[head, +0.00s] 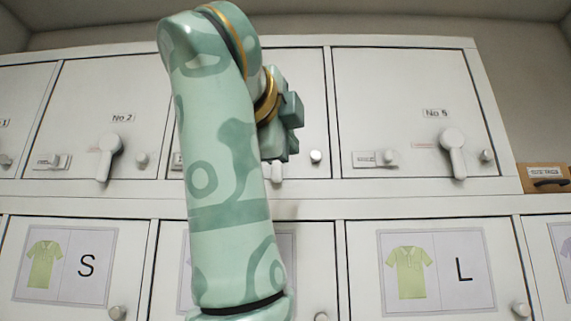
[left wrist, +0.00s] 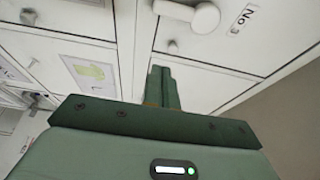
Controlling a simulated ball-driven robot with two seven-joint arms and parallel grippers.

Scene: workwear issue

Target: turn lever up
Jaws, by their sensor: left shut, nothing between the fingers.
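A white lever (head: 276,172) on the middle upper door shows only its lower end, which hangs down below my left gripper. In the left wrist view this lever (left wrist: 190,13) has a round hub and a short handle, beside a label (left wrist: 242,18) reading No 3. My left gripper (head: 290,125) is in front of that door, mostly seen from behind. Its fingers (left wrist: 158,84) are together with nothing between them, apart from the lever in the picture. My arm hides much of the door. My right gripper is in neither view.
Similar levers hang down on the No 2 door (head: 109,157) and the door at right (head: 453,154). Small round knobs, such as one (head: 316,156), stick out nearby. Lower doors carry shirt pictures (head: 408,270). A brown box (head: 546,178) stands at far right.

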